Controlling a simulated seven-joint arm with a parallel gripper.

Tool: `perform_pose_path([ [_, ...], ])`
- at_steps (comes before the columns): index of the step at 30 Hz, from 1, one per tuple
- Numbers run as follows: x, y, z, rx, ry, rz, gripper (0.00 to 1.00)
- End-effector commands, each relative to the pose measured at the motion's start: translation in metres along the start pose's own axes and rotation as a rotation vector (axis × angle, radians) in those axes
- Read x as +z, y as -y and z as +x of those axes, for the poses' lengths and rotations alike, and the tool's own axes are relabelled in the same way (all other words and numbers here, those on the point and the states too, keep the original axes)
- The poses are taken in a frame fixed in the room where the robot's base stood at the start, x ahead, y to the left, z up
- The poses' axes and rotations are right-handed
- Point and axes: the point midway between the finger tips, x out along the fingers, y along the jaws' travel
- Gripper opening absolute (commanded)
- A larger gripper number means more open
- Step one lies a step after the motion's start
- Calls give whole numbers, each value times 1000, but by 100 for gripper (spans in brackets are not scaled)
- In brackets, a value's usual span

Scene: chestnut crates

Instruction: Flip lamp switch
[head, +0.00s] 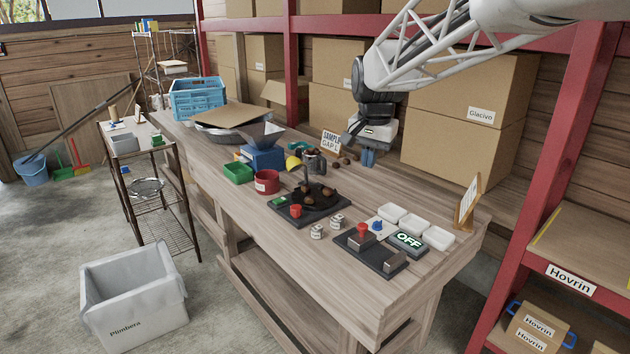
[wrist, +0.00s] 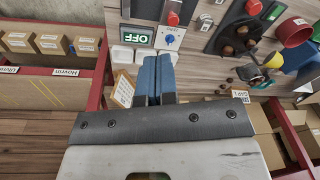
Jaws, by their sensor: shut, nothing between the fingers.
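My gripper (head: 368,158) hangs above the back of the workbench, its blue fingers pointing down and closed together, with nothing between them. The fingers also show in the wrist view (wrist: 157,62). A lit sign reading OFF (head: 407,241) lies near the bench's front right. Beside it are a blue knob (head: 377,226) and a red-topped control (head: 362,231). These also show in the wrist view as the OFF sign (wrist: 137,37), the blue knob (wrist: 169,40) and the red control (wrist: 173,18). My gripper is apart from all of them. I cannot tell which part is the lamp switch.
White trays (head: 437,238) lie behind the sign, and a small framed card (head: 467,202) stands at the bench's right end. A dark board (head: 300,213) with a red button and a pan, a red pot (head: 266,182) and a green box (head: 238,173) stand left. Cardboard boxes (head: 450,140) fill the shelf behind.

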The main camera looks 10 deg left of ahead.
Motion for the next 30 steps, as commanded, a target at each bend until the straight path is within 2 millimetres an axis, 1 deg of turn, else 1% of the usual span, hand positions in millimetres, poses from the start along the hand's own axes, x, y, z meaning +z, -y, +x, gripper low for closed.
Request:
perform_pose_path([
  [1, -7, 10, 3, 1, 3, 8, 0],
  [3, -15, 21, 5, 3, 7, 20, 0],
  [15, -58, 90, 26, 13, 27, 95, 0],
  [23, -82, 136, 44, 20, 39, 142, 0],
  [30, -101, 179, 65, 30, 51, 187, 0],
])
